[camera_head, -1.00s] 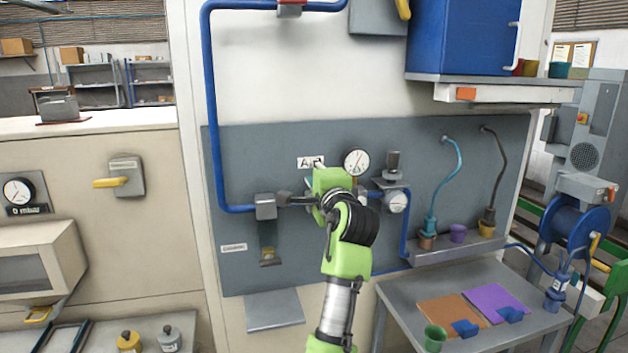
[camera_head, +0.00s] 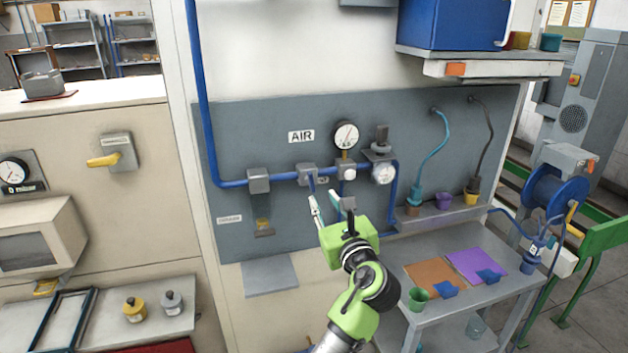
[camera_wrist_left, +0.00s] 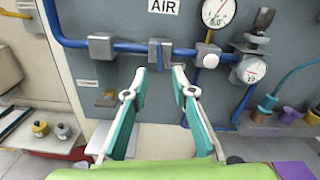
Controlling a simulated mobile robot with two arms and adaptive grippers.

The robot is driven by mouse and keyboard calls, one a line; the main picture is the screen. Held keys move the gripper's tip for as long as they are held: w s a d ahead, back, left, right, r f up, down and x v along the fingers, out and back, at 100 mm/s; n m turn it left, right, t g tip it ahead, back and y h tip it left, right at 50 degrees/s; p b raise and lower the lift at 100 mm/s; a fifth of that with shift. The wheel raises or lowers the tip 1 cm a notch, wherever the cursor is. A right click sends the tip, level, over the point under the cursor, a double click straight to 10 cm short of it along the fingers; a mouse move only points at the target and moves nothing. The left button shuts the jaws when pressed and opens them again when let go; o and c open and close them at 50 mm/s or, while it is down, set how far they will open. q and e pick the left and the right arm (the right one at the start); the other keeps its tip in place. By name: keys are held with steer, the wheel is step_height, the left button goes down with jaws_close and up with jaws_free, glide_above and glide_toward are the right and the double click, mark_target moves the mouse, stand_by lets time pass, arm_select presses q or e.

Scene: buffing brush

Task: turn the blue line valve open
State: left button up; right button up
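The blue line (camera_head: 230,184) runs along the grey panel under the AIR label (camera_head: 301,136). A grey valve block (camera_head: 307,173) sits on it below the label; it also shows in the left wrist view (camera_wrist_left: 160,47). A short blue piece, seemingly its handle, points down from the block, partly hidden by a finger. My left gripper (camera_head: 324,198) is just below and in front of the block. In the left wrist view its two fingers (camera_wrist_left: 161,69) are apart, with nothing held between them. Whether a fingertip touches the valve I cannot tell. My right gripper is not in view.
Another grey block (camera_head: 259,180) is on the pipe to the left. A gauge (camera_head: 346,135) and a regulator (camera_head: 383,172) are to the right. A grey table (camera_head: 440,316) stands at lower right. The panel below the pipe is mostly bare.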

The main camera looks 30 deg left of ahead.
mark_target(312, 182)
arm_select(q)
steer(key=p+x, duration=0.2)
steer(key=x, duration=0.6)
steer(key=shift+r, duration=0.15)
steer(key=shift+w+a, duration=0.3)
steer(key=shift+a, duration=0.15)
